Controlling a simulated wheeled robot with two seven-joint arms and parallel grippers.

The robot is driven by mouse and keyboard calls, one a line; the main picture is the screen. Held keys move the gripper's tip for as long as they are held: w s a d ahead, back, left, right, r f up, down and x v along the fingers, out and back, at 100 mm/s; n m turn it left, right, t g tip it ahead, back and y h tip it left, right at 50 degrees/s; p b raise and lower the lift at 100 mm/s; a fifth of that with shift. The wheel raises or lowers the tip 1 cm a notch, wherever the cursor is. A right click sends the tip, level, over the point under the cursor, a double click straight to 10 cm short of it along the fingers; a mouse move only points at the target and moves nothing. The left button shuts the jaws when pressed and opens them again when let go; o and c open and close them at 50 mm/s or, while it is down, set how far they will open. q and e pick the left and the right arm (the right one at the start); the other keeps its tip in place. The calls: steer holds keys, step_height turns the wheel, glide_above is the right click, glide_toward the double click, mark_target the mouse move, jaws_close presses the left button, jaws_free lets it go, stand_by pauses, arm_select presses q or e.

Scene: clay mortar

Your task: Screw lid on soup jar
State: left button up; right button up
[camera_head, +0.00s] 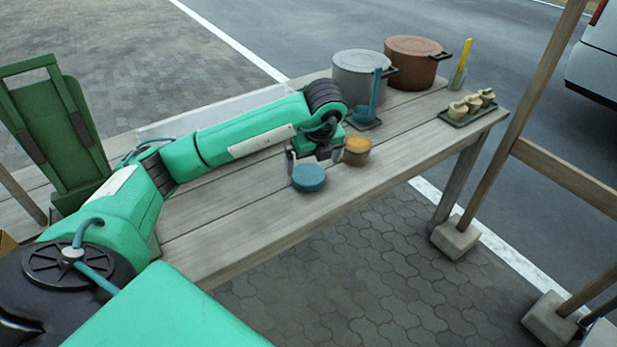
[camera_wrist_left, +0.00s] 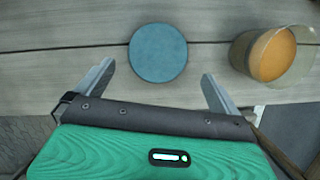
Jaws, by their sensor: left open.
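The blue round lid (camera_head: 309,178) lies on the wooden table near its front edge. The soup jar (camera_head: 357,151), with orange contents and no lid on it, stands just right of and behind the lid. In the left wrist view, the lid (camera_wrist_left: 158,53) sits ahead of and between the fingers, and the jar (camera_wrist_left: 273,54) is to the right, beyond the right finger. My left gripper (camera_head: 317,157) is open and empty, close to the lid; in the left wrist view its two fingers (camera_wrist_left: 157,84) are spread wide. My right gripper is not in view.
On the wooden table (camera_head: 235,227), a grey pot (camera_head: 358,78) and brown pot (camera_head: 412,62) stand at the back. A blue ladle (camera_head: 374,95) stands behind the jar. A tray of small beige items (camera_head: 470,105) is at the right end. The table's front left is clear.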

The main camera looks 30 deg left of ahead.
mark_target(308, 174)
arm_select(q)
steer(key=x, duration=0.5)
steer(key=shift+a+f, duration=0.1)
steer(key=shift+a, duration=0.2)
steer(key=c, duration=0.9)
steer(key=shift+c, duration=0.2)
